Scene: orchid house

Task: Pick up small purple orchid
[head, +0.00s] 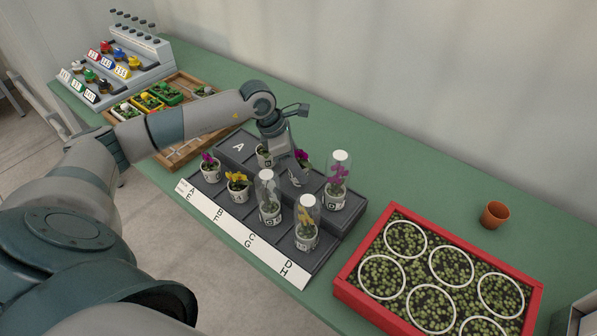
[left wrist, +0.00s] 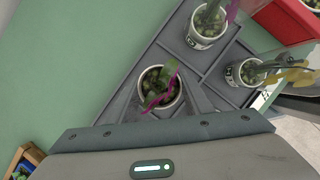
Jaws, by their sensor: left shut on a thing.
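The small purple orchid (head: 302,156) is in the back row of the dark stepped tray (head: 233,168), with a magenta bloom, partly hidden by my left gripper (head: 297,175). In the left wrist view its white pot (left wrist: 147,102) sits between my two grey fingers, with green leaves and a magenta stem. My left gripper is shut on this pot from above. Whether the pot is clear of the tray floor, I cannot tell. Another small purple orchid (head: 209,164) stands in the front row at the left. My right gripper is out of view.
A tall purple orchid (head: 338,175) under a clear cover stands just right of my gripper. Covered pots (head: 268,198) and a yellow orchid (head: 237,183) fill the front row. A red planter (head: 345,290) and a terracotta pot (head: 494,215) are at right.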

